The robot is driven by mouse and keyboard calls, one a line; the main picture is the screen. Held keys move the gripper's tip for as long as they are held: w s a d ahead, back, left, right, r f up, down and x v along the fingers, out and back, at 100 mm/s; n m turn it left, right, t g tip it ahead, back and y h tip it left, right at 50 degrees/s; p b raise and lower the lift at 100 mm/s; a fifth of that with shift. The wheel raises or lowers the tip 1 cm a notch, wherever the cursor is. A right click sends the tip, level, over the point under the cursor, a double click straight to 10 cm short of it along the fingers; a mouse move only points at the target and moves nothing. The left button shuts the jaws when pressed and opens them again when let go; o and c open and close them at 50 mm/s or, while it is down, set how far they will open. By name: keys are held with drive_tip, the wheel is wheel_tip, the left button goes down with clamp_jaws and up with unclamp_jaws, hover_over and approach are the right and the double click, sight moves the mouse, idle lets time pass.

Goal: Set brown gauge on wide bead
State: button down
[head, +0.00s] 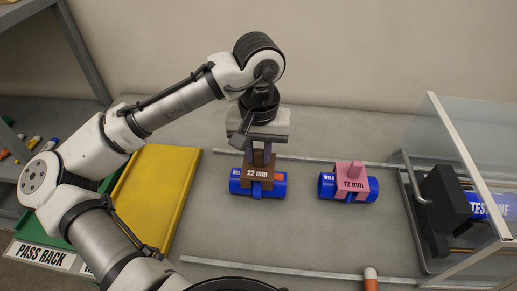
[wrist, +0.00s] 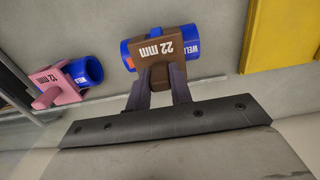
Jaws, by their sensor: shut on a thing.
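The brown gauge (head: 259,179) is marked 22 mm and sits against a blue pipe (head: 236,185) on the grey table. My gripper (head: 259,152) is above the pipe and shut on the gauge's upper part. The wrist view shows the brown gauge (wrist: 160,52) between the two fingers (wrist: 160,82), with the blue pipe (wrist: 205,64) behind it. The gauge covers the middle of this pipe, so its bead is hidden. A pink gauge (head: 351,180) marked 12 mm sits on a second blue pipe (head: 327,185) to the right; it also shows in the wrist view (wrist: 50,84).
A yellow tray (head: 158,195) and a green tray lie at the left by the PASS RACK sign (head: 42,254). A clear-walled station with a black block (head: 446,207) stands at the right. Metal rails (head: 290,272) run along the table. The table between the pipes is clear.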

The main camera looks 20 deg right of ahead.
drive_tip(key=shift+f+b, duration=0.55)
drive_tip(key=shift+f, duration=0.6)
drive_tip(key=c, duration=1.2)
unclamp_jaws()
drive_tip(key=shift+o, duration=0.2)
wheel_tip(320, 180, up, 14)
drive_tip(key=shift+b, duration=0.35)
